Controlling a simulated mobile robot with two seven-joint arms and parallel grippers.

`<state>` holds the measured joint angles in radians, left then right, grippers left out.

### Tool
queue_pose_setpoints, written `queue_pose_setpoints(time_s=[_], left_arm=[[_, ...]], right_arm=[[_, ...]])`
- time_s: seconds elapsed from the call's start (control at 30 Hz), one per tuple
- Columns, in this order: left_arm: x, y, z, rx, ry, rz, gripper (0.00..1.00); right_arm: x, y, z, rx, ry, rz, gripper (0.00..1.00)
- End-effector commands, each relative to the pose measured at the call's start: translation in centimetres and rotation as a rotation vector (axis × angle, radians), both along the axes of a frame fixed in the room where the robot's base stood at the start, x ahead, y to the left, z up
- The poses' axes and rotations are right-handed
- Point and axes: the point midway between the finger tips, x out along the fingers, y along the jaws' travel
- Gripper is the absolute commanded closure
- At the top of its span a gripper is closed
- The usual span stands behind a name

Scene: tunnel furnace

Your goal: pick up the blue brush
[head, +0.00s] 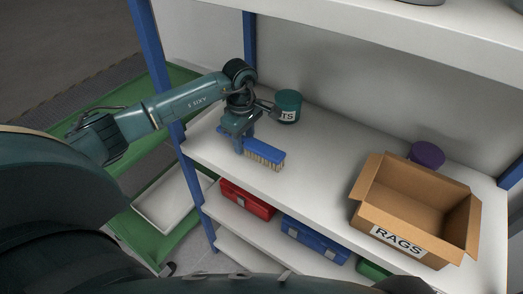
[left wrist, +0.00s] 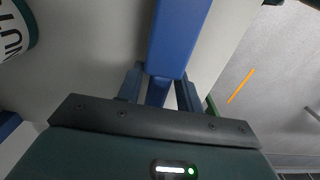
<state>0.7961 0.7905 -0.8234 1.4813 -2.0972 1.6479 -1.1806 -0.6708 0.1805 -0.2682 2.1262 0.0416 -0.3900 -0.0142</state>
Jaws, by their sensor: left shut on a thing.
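The blue brush (head: 264,150) has a blue back and pale bristles pointing down, at the left part of the white middle shelf, near its front edge. My left gripper (head: 239,137) is shut on its handle end, coming from above. In the left wrist view the blue brush (left wrist: 180,35) runs up from between the two fingers of the gripper (left wrist: 158,92). I cannot tell whether the bristles touch the shelf. My right gripper is not in view.
A teal labelled can (head: 288,106) stands just behind the gripper. An open cardboard box marked RAGS (head: 398,242) and a purple-lidded tub (head: 427,154) stand at right. A blue post (head: 160,75) rises at left. The shelf (head: 325,150) is clear between can and box.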

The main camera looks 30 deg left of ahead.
Motion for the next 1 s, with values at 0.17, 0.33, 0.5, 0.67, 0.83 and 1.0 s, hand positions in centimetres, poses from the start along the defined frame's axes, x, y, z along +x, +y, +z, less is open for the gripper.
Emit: queue_pose_setpoints(time_s=[0.17, 0.33, 0.5, 0.67, 0.83, 1.0], left_arm=[[0.0, 0.0, 0.1, 0.0, -0.002, 0.0, 0.89], [0.1, 0.0, 1.8, 0.0, -0.006, -0.002, 0.89], [0.1, 0.0, 5.3, 0.0, -0.007, -0.001, 0.89], [0.1, 0.0, 8.2, 0.001, -0.005, 0.0, 0.89], [0.0, 0.0, 9.8, 0.0, -0.002, 0.0, 0.89], [0.0, 0.0, 10.1, 0.0, -0.001, 0.0, 0.89]], right_arm=[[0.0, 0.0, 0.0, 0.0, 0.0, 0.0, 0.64], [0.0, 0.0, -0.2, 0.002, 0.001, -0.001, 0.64], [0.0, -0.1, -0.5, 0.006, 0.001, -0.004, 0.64], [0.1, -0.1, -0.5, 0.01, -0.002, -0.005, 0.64], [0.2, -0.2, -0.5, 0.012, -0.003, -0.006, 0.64], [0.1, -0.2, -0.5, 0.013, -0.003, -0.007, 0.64]])
